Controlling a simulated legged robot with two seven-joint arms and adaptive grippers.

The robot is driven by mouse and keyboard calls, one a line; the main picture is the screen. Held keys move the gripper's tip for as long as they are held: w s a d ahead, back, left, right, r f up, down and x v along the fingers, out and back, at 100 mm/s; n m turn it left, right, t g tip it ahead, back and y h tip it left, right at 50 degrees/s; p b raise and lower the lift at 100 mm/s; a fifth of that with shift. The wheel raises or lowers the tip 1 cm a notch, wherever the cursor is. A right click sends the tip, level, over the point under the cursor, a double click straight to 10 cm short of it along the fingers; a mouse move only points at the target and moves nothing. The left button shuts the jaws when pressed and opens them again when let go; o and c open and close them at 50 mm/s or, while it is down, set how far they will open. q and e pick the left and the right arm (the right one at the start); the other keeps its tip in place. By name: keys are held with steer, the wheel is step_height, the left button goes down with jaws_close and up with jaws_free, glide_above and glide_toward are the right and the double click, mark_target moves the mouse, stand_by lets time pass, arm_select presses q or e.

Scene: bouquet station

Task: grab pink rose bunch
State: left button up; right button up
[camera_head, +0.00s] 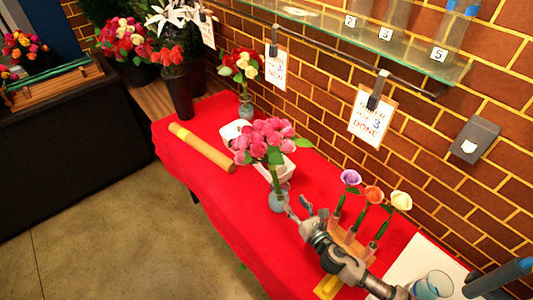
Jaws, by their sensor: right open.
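The pink rose bunch (265,138) stands upright in a small glass vase (279,197) on the red-covered table, its green stems running down into the glass. My right gripper (297,208) comes in from the lower right. Its open fingers are at the right side of the vase, low down near the stems. I cannot tell whether a finger touches the glass. Nothing shows between the fingers. My left gripper is not in view.
Purple, orange and cream single flowers (373,195) stand in a wooden holder (347,243) just behind my right gripper. A white tray (285,173) is behind the roses. A brown paper roll (202,148) lies left. A glass (432,286) stands at lower right.

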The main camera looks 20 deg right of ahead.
steer(key=n, duration=0.2)
glide_toward(274, 169)
steer(key=shift+n+h, duration=0.3)
steer(key=w, duration=0.5)
steer(key=shift+w+a+f, duration=0.1)
steer(key=shift+a+f, duration=0.05)
steer(key=shift+a, duration=0.2)
steer(key=w, duration=0.5)
steer(key=shift+w+f, duration=0.1)
steer(key=shift+w, duration=0.25)
steer(key=shift+w+a, duration=0.2)
steer(key=shift+a, duration=0.05)
steer(key=shift+c, duration=1.3)
jaws_close()
